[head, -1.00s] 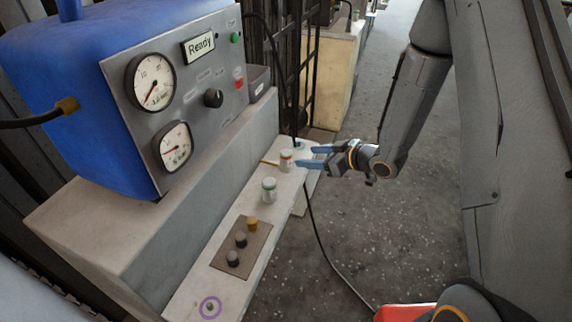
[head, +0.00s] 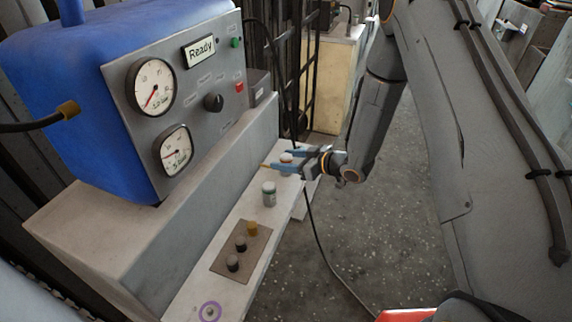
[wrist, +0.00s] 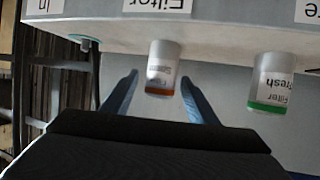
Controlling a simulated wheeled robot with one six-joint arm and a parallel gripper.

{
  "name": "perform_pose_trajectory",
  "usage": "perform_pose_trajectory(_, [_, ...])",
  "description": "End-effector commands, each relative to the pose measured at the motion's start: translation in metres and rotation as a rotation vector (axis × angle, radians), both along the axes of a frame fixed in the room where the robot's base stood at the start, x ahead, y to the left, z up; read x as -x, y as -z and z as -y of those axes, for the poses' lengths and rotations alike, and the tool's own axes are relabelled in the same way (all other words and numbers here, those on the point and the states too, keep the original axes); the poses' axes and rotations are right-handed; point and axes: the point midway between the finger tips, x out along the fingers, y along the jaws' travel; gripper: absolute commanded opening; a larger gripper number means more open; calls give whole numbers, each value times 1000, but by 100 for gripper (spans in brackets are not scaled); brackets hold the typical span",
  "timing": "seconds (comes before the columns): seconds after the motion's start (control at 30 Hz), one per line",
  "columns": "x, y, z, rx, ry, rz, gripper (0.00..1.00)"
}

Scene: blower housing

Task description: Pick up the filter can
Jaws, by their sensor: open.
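A white filter can with an orange band (wrist: 160,68) stands on the bench ledge, its label partly unreadable. It also shows in the head view (head: 286,157), partly covered by my fingers. My gripper (wrist: 159,78) is open, with one blue finger on each side of this can; I cannot tell whether either touches it. In the head view my gripper (head: 262,162) reaches in from the right. A second filter can with a green band (wrist: 272,82), labelled "Filter Fresh", stands apart, outside the fingers; it shows in the head view (head: 269,194) nearer the front.
A brown plate (head: 222,262) with several knobs lies on the ledge nearer me. A purple ring (head: 209,311) is at its near end. The blue machine with a gauge panel (head: 222,68) rises behind. A cable (head: 322,235) runs down to the floor on the right.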

Motion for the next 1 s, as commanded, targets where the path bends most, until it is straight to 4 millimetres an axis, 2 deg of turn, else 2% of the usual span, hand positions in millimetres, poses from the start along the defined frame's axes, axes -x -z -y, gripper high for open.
perform_pose_trajectory(0.13, [0,0,0,0,0,0,54])
perform_pose_trajectory(0.17, [0,0,0,0,0,0,50])
perform_pose_trajectory(0.43, [0,0,0,0,0,0,6])
perform_pose_trajectory(0.77, [0,-4,0,0,0,1,6])
perform_pose_trajectory(1.0, [0,-29,0,-1,-1,3,6])
